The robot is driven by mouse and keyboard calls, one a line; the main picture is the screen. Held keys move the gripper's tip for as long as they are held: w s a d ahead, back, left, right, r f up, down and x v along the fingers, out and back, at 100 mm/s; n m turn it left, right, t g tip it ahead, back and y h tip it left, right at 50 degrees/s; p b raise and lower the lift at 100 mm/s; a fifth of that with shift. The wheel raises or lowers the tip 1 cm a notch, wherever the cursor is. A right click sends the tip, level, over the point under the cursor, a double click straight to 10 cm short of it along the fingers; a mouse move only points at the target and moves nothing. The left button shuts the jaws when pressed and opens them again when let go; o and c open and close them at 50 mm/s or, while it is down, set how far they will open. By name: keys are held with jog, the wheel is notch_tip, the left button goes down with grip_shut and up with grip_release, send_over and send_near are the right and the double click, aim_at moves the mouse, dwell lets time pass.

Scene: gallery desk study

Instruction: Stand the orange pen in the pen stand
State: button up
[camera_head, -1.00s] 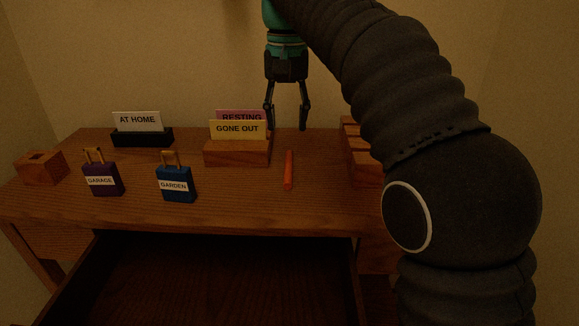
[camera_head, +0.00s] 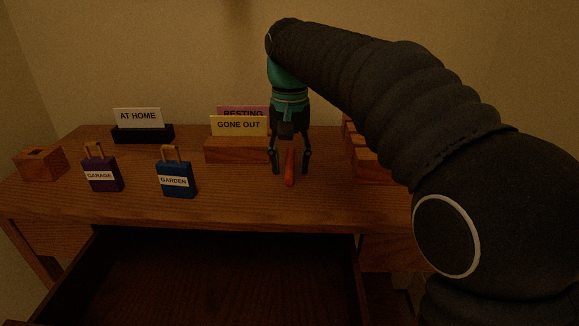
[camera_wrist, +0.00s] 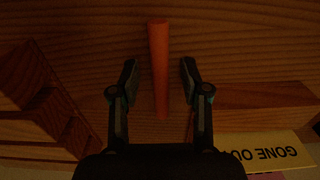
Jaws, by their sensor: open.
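The orange pen (camera_head: 290,168) lies on the desk top, to the right of the wooden block with the GONE OUT card. In the wrist view the pen (camera_wrist: 159,65) runs lengthwise between my two fingers, with a gap on each side. My gripper (camera_head: 290,172) is open, pointing down over the pen, its fingers on either side of it. It also shows in the wrist view (camera_wrist: 159,80). A small wooden block with a dark hole in its top (camera_head: 41,163), likely the pen stand, sits at the desk's left end.
Purple GARAGE (camera_head: 102,175) and blue GARDEN (camera_head: 176,180) padlock-shaped tags stand left of the pen. A black holder (camera_head: 142,135) with the AT HOME card and a wooden card holder (camera_head: 236,150) stand behind. A stepped wooden rack (camera_head: 370,165) is at right. The drawer (camera_head: 210,275) is open below.

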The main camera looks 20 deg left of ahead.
grip_shut()
